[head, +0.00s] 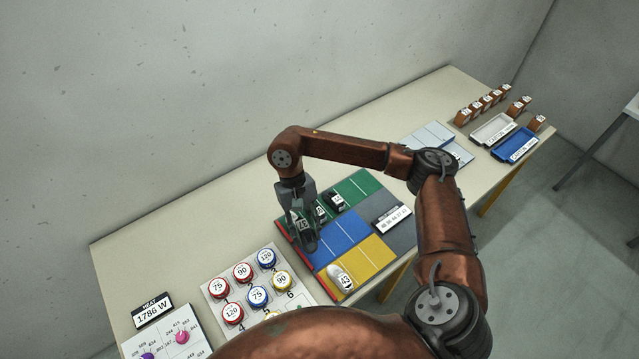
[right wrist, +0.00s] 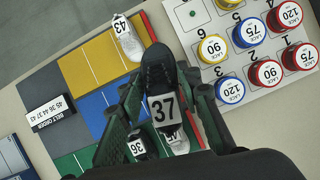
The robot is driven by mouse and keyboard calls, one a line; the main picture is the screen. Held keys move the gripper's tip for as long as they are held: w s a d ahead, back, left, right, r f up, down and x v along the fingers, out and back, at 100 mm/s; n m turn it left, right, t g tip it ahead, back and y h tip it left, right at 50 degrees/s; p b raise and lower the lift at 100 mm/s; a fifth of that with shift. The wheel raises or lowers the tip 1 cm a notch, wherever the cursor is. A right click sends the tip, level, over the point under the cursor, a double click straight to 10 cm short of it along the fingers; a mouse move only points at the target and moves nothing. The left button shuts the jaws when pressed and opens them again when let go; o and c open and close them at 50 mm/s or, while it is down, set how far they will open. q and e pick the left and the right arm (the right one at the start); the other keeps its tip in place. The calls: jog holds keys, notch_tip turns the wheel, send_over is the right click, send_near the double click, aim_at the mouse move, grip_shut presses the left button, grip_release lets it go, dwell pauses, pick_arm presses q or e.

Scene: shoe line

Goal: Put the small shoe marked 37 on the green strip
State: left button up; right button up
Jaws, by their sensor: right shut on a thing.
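My right gripper (head: 304,236) is shut on the dark shoe marked 37 (right wrist: 160,106), which also shows between its fingers in the head view (head: 303,224). The shoe is over the left end of the coloured board; whether it touches the board I cannot tell. The green strip (head: 358,186) lies along the board's far side and also shows at the bottom of the right wrist view (right wrist: 85,162). A shoe marked 36 (right wrist: 136,146) and a whitish shoe (right wrist: 177,143) are close to the held shoe. My left gripper is not in view.
A white shoe marked 43 (head: 341,278) stands on the yellow strip (head: 371,258). The blue strip (head: 345,234) looks largely clear. A belt order sign (head: 394,219) lies on grey. Numbered lace spools (head: 243,271) stand left of the board. A blue tray (head: 514,145) is far right.

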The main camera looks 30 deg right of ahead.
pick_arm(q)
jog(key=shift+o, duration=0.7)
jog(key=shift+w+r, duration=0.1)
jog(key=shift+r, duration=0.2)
pick_arm(e)
jog(key=w+d+f+m+t+p, duration=0.1)
jog(key=w+d+m+t, duration=0.3)
jog(key=d+m, duration=0.9)
jog(key=w+d+m+t+p, duration=0.1)
jog(key=d+m+t, duration=0.4)
jog(key=m, duration=1.6)
jog(key=w+d+f, duration=0.2)
jog(key=w+f, duration=0.1)
jog(key=w+d+f, duration=0.3)
jog(key=w+d+f+p, duration=0.1)
jog(key=w+d+f, duration=0.2)
jog(key=w, duration=0.1)
jog(key=shift+d, duration=0.2)
jog(key=shift+w+d+f, duration=0.3)
jog(key=shift+d+f, duration=0.05)
jog(key=shift+f, duration=0.35)
notch_tip(320, 180, down, 2)
jog(key=shift+f, duration=0.15)
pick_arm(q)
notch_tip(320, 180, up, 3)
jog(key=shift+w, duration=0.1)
pick_arm(e)
jog(key=shift+f, duration=0.2)
jog(key=shift+f, duration=0.1)
